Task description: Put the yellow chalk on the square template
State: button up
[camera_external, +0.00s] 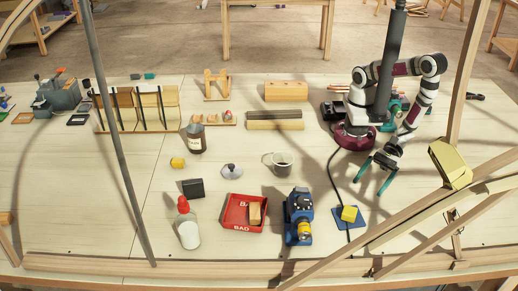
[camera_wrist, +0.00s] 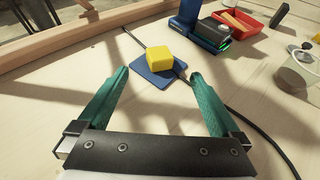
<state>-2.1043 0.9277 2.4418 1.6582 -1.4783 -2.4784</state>
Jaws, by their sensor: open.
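A yellow block (camera_external: 349,213), which looks like the chalk, sits on the blue square template (camera_external: 337,222) at the front right of the table. In the wrist view the yellow block (camera_wrist: 159,59) rests on the blue template (camera_wrist: 153,80), towards its far side, and covers part of it. My gripper (camera_external: 369,188) has its green fingers spread, with nothing between them. It is apart from the block, behind and a little right of it in the external view. In the wrist view the block lies ahead, beyond the open fingertips (camera_wrist: 160,74).
A blue machine (camera_external: 299,216) stands left of the template, and a red tray (camera_external: 233,222) with a wooden block stands further left. Another yellow piece (camera_external: 178,162) lies at left. Wooden beams (camera_external: 430,222) cross the front right.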

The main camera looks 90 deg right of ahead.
jog(key=w+m+h, duration=0.1)
jog(key=w+m, duration=0.1)
jog(key=m, duration=0.2)
jog(key=w+m+g+h, duration=0.1)
jog(key=w+m, duration=0.2)
jog(key=m, duration=0.1)
jog(key=w+m+g+h, duration=0.1)
jog(key=w+m+h, duration=0.1)
jog(key=m, duration=0.3)
jog(key=shift+w+a+r, duration=0.2)
jog(key=shift+w+r, duration=0.1)
jog(key=shift+w, duration=0.05)
jog(key=w+d+r+m+g+h, duration=0.1)
jog(key=w+d+r+m+g, duration=0.3)
jog(key=m, duration=0.6)
jog(key=w+d+r+m+g, duration=0.1)
jog(key=w+d+r+m, duration=0.4)
jog(key=d+m, duration=0.3)
jog(key=s+d+r+m+g+h, duration=0.1)
jog(key=s+d+r+m, duration=0.2)
jog(key=d+m, duration=0.6)
jog(key=s+d+r+m+g+h, duration=0.1)
jog(key=s+d+r+m, duration=0.3)
jog(key=d+m, duration=0.6)
jog(key=shift+m+g+h, duration=0.3)
jog(key=shift+g+h, duration=0.1)
